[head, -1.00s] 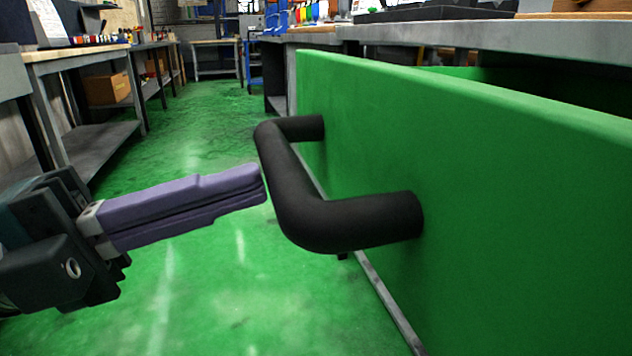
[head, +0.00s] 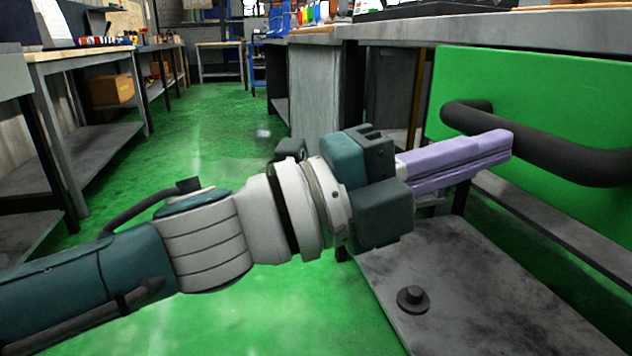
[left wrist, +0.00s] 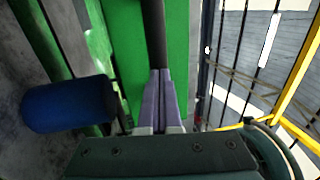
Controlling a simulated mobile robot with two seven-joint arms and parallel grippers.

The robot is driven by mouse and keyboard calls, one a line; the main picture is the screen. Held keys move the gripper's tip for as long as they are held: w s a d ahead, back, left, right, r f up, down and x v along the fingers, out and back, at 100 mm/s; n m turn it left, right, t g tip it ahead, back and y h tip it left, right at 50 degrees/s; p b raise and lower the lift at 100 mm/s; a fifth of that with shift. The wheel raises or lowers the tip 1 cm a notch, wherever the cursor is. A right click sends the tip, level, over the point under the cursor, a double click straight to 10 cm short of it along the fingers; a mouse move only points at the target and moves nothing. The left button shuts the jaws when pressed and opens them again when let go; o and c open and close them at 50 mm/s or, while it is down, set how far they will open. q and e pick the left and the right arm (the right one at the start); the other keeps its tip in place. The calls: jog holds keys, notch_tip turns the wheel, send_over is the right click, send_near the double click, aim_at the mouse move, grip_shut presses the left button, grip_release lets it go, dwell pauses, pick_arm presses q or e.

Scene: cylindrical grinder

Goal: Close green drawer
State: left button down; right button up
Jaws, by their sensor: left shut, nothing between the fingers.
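The green drawer (head: 470,85) is at the right of the head view, with its front under the grey bench top. Its black bar handle (head: 585,163) sticks out toward me. My left gripper (head: 508,146) is shut and empty. Its purple fingers point right and overlap the handle in the head view; I cannot tell for sure whether they touch it. In the left wrist view the green front (left wrist: 178,40) and the black handle (left wrist: 156,30) lie straight beyond the closed fingertips (left wrist: 160,75). My right gripper is not in view.
A lower grey shelf (head: 470,290) with a small dark round part (head: 413,298) lies below the drawer. A blue cylinder (left wrist: 70,104) shows in the left wrist view. Benches (head: 85,55) line the left, and the green floor (head: 210,125) between is clear.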

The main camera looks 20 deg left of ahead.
aim_at(520, 150)
pick_arm(q)
jog(key=x, duration=0.2)
jog(key=f+b+x, duration=0.1)
jog(key=x, duration=0.1)
jog(key=shift+w+d, duration=0.5)
jog(key=shift+d, duration=0.1)
jog(key=shift+b, duration=0.3)
jog(key=shift+a+f, duration=0.1)
